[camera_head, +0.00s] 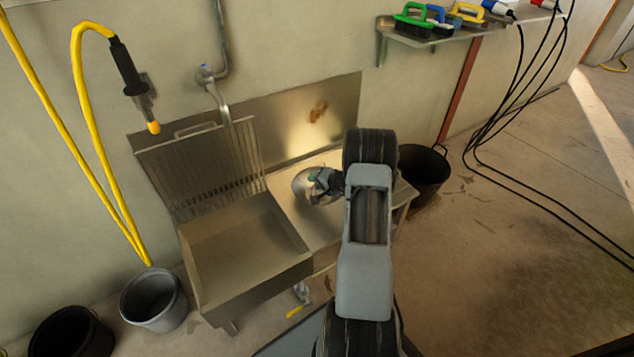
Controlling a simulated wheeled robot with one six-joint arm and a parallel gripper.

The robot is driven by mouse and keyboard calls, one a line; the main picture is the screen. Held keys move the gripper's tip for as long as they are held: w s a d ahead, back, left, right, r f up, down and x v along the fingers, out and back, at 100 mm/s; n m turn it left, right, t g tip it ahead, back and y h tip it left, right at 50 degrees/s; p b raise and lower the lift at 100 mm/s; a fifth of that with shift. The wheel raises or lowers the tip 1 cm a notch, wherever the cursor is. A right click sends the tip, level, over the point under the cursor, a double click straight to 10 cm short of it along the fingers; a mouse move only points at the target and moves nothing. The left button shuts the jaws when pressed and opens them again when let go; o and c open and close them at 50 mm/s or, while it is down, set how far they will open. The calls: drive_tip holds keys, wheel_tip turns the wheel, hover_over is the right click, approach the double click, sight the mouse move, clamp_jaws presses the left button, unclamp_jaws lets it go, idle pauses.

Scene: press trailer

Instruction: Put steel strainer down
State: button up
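The steel strainer (303,186) is a round, shiny metal bowl shape over the steel drainboard (288,207), to the right of the sink basin. My gripper (322,184) is at the strainer's right side, and its fingers overlap the strainer in the picture. My arm reaches in from the bottom and hides part of the drainboard's right side. I cannot tell whether the strainer touches the drainboard or hangs just above it. The fingertips are too small and too covered to show whether they are closed on the rim.
The sink basin (245,252) is empty, with a raised grate (200,165) behind it. A black bucket (424,172) stands right of the sink, and a grey bucket (153,300) stands left. A shelf (450,38) holds brushes. Black cables (497,120) hang at right.

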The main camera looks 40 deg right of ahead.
drive_tip(key=shift+r, duration=0.2)
drive_tip(key=shift+s+d+r+p, duration=0.1)
drive_tip(key=shift+s+r+p, duration=0.15)
drive_tip(key=shift+p, duration=0.1)
drive_tip(key=p+v, duration=0.2)
drive_tip(key=v, duration=0.9)
drive_tip(key=s+a+r+n+g+y, duration=0.1)
drive_tip(key=a+r+n+g, duration=0.1)
drive_tip(key=a+r, duration=0.35)
drive_tip(key=a+r+n+g+y, duration=0.1)
drive_tip(key=a+r+n+g, duration=0.1)
drive_tip(key=a, duration=0.6)
drive_tip(key=s+a+r+n+g+y, duration=0.1)
drive_tip(key=a+r+n+g+y, duration=0.15)
drive_tip(key=a, duration=0.45)
drive_tip(key=s+a+r+n+g+h, duration=0.1)
drive_tip(key=s+a+r+n+h, duration=0.1)
drive_tip(key=s, duration=0.5)
drive_tip(key=s+a+r+n+g+h, duration=0.1)
drive_tip(key=s+a+r+n+h, duration=0.2)
drive_tip(key=s+a+r+h, duration=0.2)
drive_tip(key=shift+s+a+r, duration=0.35)
drive_tip(key=shift+s+a, duration=0.6)
drive_tip(key=shift+a, duration=0.1)
drive_tip(key=shift+n+h, duration=0.25)
